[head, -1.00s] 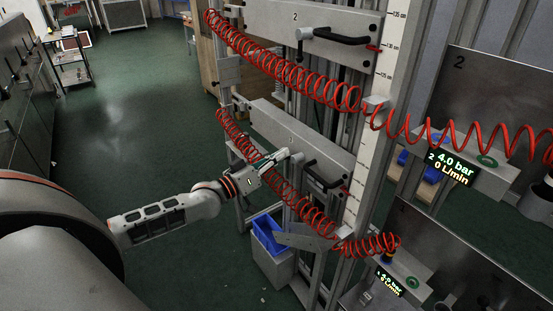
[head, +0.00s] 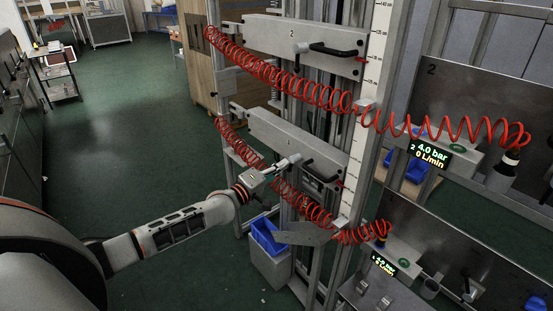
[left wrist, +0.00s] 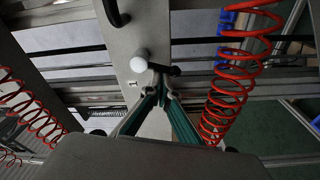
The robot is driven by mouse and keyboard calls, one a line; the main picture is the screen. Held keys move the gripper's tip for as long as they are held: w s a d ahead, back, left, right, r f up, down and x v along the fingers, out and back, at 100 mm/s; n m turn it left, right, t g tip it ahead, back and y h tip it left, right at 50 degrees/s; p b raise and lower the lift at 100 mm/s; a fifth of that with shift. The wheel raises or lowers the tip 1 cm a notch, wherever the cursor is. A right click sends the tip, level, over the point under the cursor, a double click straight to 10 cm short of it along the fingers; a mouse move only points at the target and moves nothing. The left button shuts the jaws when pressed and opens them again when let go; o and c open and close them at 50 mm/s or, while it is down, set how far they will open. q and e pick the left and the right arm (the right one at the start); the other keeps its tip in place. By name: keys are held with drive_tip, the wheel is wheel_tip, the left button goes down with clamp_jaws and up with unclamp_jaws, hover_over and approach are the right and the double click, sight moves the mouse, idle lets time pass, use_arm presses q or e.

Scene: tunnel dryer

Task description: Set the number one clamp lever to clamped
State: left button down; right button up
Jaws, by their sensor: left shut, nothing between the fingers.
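The number one clamp lever (left wrist: 138,64) is on the lower grey plate (head: 262,126), which carries a small "1". In the left wrist view it shows as a pale round end with a dark part to its right. My left gripper (left wrist: 158,88) is shut and empty, its green-sided fingertips right at the lever, just below its dark part. Whether they touch cannot be told. In the head view the left gripper (head: 282,167) reaches the plate from the left and partly hides the lever. My right gripper is not in view.
A black handle (head: 322,171) is on the same plate, right of the lever. Red coiled hoses (head: 240,148) hang close around the gripper. Plate two (head: 268,32), with its own lever (head: 299,48), is above. A blue-lined bin (head: 268,262) stands below. Green floor at left is open.

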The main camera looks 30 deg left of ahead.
use_arm(q)
drive_tip(key=shift+s+d+f+n+p, duration=0.1)
drive_tip(key=shift+d+f+n+p, duration=0.1)
drive_tip(key=shift+n, duration=0.4)
drive_tip(key=shift+s+d+f+n+p, duration=0.1)
drive_tip(key=shift+d+f+n+p, duration=0.1)
drive_tip(key=shift+n, duration=0.4)
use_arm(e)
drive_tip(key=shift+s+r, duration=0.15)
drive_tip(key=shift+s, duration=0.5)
use_arm(q)
drive_tip(key=shift+d, duration=0.15)
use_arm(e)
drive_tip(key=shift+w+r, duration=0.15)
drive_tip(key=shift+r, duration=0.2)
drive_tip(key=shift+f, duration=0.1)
